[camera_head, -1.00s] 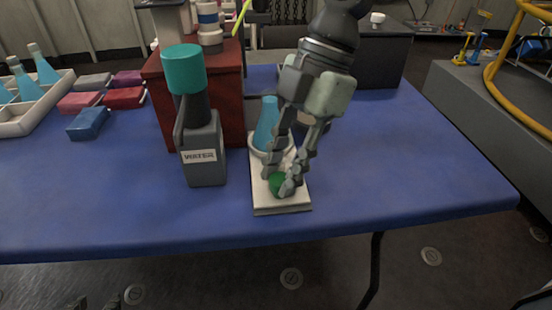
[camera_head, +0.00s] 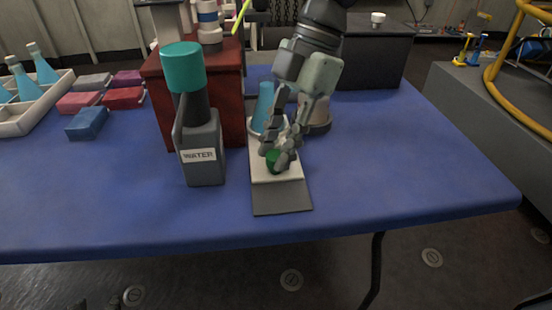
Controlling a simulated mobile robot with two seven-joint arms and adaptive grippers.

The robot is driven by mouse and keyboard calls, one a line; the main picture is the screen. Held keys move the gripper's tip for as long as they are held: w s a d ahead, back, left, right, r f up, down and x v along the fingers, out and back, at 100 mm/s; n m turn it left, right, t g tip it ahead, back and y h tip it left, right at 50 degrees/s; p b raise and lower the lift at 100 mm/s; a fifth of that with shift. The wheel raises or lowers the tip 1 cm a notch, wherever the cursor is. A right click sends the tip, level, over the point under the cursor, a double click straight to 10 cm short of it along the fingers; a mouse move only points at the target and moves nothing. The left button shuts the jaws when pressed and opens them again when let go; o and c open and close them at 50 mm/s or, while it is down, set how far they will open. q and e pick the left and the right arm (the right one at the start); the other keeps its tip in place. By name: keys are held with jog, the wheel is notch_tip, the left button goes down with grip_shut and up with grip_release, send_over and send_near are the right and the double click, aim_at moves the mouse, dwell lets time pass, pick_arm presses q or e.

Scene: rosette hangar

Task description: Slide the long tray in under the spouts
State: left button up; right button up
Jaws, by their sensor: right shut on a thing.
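The long tray (camera_head: 286,183) is a narrow pale slab with a green knob (camera_head: 272,157) near its front end. It lies lengthwise on a grey strip (camera_head: 283,200), whose front part is bare. My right gripper (camera_head: 279,162) is shut on the green knob, fingers pointing down. A blue vessel (camera_head: 262,103) stands in a pale ring at the tray's far end, partly hidden by the gripper. I cannot make out the spouts. Only the tips of my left gripper (camera_head: 80,305) seem to show at the bottom edge, so its state is unclear.
A grey water bottle (camera_head: 203,150) with a teal cap stands close left of the tray. Behind it is a red cabinet (camera_head: 221,95). A round beige-grey thing (camera_head: 319,118) stands behind the gripper. The blue table (camera_head: 420,170) is clear to the right.

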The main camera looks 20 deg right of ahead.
aim_at(272, 81)
jog(key=shift+w+d, duration=0.4)
jog(key=shift+w, duration=0.95)
jog(key=shift+w+d, duration=0.35)
jog(key=shift+w, duration=0.95)
jog(key=shift+w+d, duration=0.4)
jog(key=shift+w, duration=0.95)
jog(key=o, duration=0.9)
jog(key=shift+c, duration=0.2)
jog(key=shift+r, duration=0.1)
jog(key=shift+r+p, duration=1.8)
jog(key=shift+r, duration=1.6)
